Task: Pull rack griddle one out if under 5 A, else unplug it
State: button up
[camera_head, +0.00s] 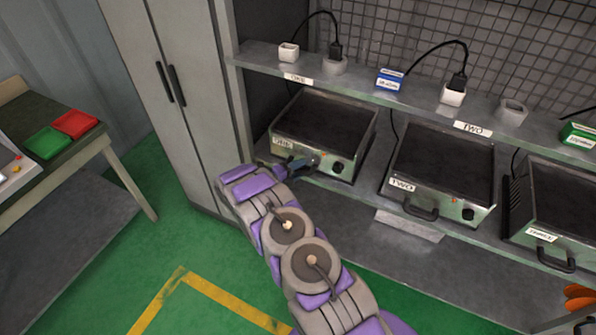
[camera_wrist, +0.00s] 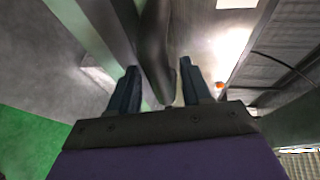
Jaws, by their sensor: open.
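Griddle one (camera_head: 325,118) sits on the lower shelf at the left, with a dark plate and a label on its steel front. My gripper (camera_head: 305,163) is at its front, by the handle area, which my gripper partly hides. In the wrist view my gripper (camera_wrist: 160,88) is open, with a dark bar-like handle (camera_wrist: 156,45) between its two blue fingers; I cannot tell whether they touch it. Above, a black plug (camera_head: 335,49) stands over a grey socket (camera_head: 334,66), its cable running to a white block (camera_head: 288,52). A blue meter (camera_head: 390,80) has a display too small to read.
Griddle two (camera_head: 445,160) and a third griddle (camera_head: 565,200) stand to the right. Another plug (camera_head: 457,82) stands on the upper shelf (camera_head: 420,100). A tall cabinet (camera_head: 180,90) is at left. A side table holds green (camera_head: 47,142) and red (camera_head: 74,123) pads. Green floor is open in front.

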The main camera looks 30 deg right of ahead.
jog(key=shift+d, duration=0.1)
jog(key=shift+c, duration=0.3)
grip_shut()
jog(key=shift+f, duration=0.1)
